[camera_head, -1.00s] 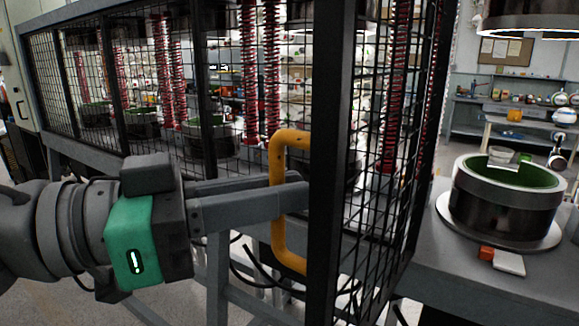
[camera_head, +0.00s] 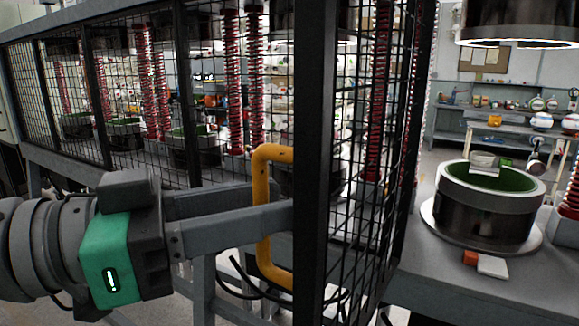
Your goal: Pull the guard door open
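The guard door (camera_head: 313,120) is a black-framed mesh panel, seen at a steep angle, with its near upright close to me. A yellow handle (camera_head: 262,178) sticks out to the left of that upright. My gripper (camera_head: 262,216) reaches in from the left, level with the handle's vertical bar. One finger passes in front of the bar and the other lies behind it, so the gripper looks shut on the handle. The exact contact behind the bar is hidden.
Right of the door, a round press die (camera_head: 485,215) with a green inside stands uncovered on the grey bench (camera_head: 430,275). A red and white block (camera_head: 486,263) lies before it. A mesh fence (camera_head: 110,100) with several presses behind it runs left.

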